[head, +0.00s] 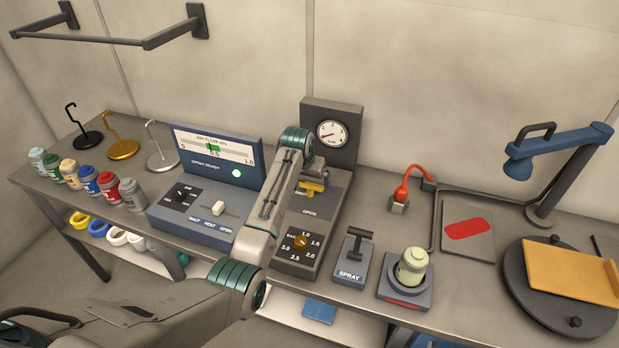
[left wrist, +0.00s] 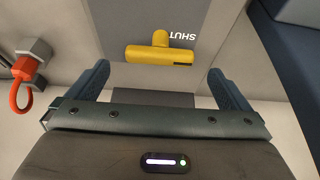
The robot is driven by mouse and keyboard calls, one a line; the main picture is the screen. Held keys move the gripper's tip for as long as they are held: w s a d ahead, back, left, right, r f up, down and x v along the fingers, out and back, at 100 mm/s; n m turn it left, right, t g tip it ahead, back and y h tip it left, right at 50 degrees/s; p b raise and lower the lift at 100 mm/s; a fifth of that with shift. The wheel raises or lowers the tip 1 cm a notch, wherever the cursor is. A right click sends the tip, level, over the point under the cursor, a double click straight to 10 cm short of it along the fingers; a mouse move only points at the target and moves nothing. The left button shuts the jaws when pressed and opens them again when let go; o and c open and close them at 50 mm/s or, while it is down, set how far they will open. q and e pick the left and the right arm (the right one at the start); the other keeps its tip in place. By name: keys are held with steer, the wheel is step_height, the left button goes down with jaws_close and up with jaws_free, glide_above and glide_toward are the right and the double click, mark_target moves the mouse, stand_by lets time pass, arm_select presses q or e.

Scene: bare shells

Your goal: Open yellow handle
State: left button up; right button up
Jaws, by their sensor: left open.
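The yellow handle (head: 312,187) sits on the grey panel beneath the round gauge, above the word OPEN. In the left wrist view the handle (left wrist: 158,55) is a T-shape with a short stem, beside an upside-down SHUT label. My left gripper (head: 316,170) reaches over the panel and partly hides the handle. In the left wrist view my left gripper (left wrist: 160,80) is open, its two dark fingers apart. The handle's bar lies just beyond the fingertips, roughly centred between them; I see no contact. My right gripper is not in view.
A pressure dial (head: 301,242) is below the handle. The air-flow console (head: 215,160) stands left. A spray lever (head: 353,255) and a cup holder (head: 405,296) are right. A red-looped plug (head: 400,197) is right of the panel; it also shows in the wrist view (left wrist: 24,72).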

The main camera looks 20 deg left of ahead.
mark_target(310, 184)
arm_select(q)
steer(key=x, duration=0.2)
steer(key=shift+w+d+f, duration=0.1)
steer(key=shift+w+f, duration=0.15)
steer(key=shift+w, duration=0.1)
steer(key=shift+w+f+p, duration=0.2)
steer(key=shift+f+p, duration=0.1)
steer(key=shift+f, duration=0.25)
steer(key=shift+s, duration=0.1)
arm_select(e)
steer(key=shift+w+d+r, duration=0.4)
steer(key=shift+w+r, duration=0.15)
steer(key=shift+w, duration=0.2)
arm_select(q)
steer(key=shift+c, duration=0.2)
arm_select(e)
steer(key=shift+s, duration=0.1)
